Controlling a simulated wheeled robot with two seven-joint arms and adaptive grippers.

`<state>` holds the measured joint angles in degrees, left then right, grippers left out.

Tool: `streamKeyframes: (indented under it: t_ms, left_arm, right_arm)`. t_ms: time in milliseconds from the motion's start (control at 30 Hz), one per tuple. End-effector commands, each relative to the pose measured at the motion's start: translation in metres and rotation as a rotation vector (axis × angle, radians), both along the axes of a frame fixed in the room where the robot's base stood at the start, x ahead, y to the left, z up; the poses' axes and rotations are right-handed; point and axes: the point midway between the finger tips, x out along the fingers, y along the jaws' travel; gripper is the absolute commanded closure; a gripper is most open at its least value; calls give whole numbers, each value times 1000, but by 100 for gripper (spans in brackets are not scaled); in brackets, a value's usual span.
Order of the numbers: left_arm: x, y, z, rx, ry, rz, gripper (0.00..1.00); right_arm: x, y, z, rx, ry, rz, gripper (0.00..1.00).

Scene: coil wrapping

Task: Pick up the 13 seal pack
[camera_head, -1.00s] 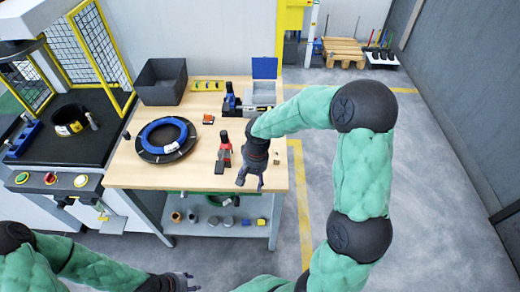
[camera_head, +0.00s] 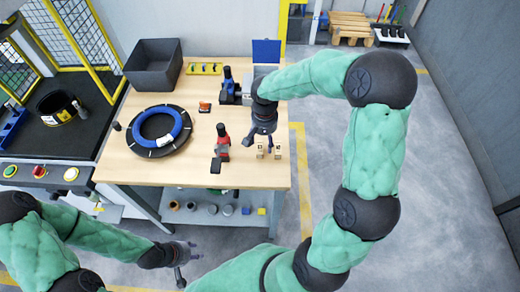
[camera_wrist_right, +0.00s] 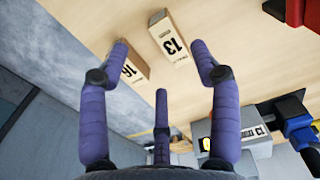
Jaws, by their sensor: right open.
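The 13 seal pack (camera_wrist_right: 170,38) is a small tan box with a white label marked 13, lying on the wooden table (camera_head: 120,165). A similar pack marked 16 (camera_wrist_right: 134,68) lies beside it, nearer the table's right edge in the head view. My right gripper (camera_head: 264,138) is open and empty above the packs. In the right wrist view the 13 pack shows between its spread purple fingers (camera_wrist_right: 161,80), toward the top. In the head view small tan packs (camera_head: 277,153) show just below this gripper, partly covered. My left gripper (camera_head: 187,263) is open and empty in front of the table.
A red-and-black tool (camera_head: 221,142) stands left of the packs. Behind are a blue-and-black tool (camera_head: 228,88) and a grey box with a blue lid (camera_head: 266,52). A coil (camera_head: 158,130) lies at left, with a dark bin (camera_head: 153,70) behind it. Bare table surrounds the packs.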

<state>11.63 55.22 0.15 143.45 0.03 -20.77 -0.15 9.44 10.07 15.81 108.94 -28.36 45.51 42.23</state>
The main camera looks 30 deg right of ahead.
Motion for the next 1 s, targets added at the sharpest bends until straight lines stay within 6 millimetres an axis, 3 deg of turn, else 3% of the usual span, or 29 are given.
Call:
streamKeyframes:
  t_ms: [167,500,767,867,1000]
  left_arm:
    - [0,0,-3,0,-1,0,60]
    - [0,0,-18,0,-1,0,60]
    - [0,0,-18,0,-1,0,60]
    - [0,0,-18,0,-1,0,60]
    - [0,0,-18,0,-1,0,60]
  right_arm:
    - [1,1,-8,0,0,1,37]
    - [7,4,-51,1,1,1,37]
    - [8,4,-54,1,-2,0,37]
    - [8,4,-54,1,-2,0,59]
    - [7,4,-54,1,-2,0,99]
